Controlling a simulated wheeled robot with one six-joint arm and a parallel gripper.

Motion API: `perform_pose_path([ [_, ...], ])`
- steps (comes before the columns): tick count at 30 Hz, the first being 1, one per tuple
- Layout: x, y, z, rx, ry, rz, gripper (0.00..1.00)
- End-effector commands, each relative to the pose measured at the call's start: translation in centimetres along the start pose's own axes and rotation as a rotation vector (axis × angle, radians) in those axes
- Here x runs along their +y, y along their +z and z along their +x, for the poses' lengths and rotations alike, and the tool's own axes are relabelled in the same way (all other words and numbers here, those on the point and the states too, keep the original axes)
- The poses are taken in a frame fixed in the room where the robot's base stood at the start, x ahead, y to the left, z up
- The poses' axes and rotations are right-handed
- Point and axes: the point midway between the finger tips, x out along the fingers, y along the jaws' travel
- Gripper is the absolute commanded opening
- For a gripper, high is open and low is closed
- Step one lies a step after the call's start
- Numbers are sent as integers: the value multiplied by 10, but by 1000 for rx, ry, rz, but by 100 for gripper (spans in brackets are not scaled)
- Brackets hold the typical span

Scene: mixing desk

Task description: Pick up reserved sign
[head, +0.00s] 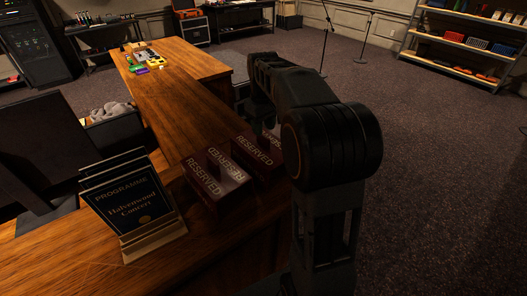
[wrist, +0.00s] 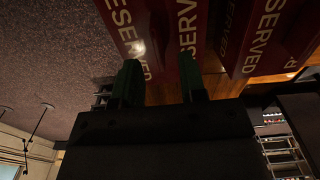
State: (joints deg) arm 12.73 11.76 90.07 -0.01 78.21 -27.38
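Two dark red tent-shaped signs with pale RESERVED lettering stand side by side on the wooden desk. In the head view, the left reserved sign (head: 216,186) is whole, and the right reserved sign (head: 258,157) is partly behind my arm. In the wrist view, one sign (wrist: 128,28) lies just ahead of my gripper (wrist: 160,74), its ridge roughly in line with the gap between the fingers. The other sign (wrist: 265,35) is to the right. My green-tipped fingers are apart; I cannot tell whether they touch the sign. The head view hides the fingers behind my arm.
A programme stand (head: 135,208) is left of the signs, near a dark monitor (head: 45,145). Small coloured boxes (head: 147,60) sit at the desk's far end. The floor right of my arm is clear up to a shelf (head: 468,45); a microphone stand (head: 327,38) is behind.

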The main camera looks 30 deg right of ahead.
Motion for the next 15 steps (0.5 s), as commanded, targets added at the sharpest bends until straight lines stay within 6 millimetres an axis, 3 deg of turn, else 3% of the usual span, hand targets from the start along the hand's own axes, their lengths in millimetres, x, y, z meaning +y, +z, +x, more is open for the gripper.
perform_pose_path([
  [5,1,0,10,-3,-1,0,38],
  [15,3,-1,50,-2,-1,0,38],
])
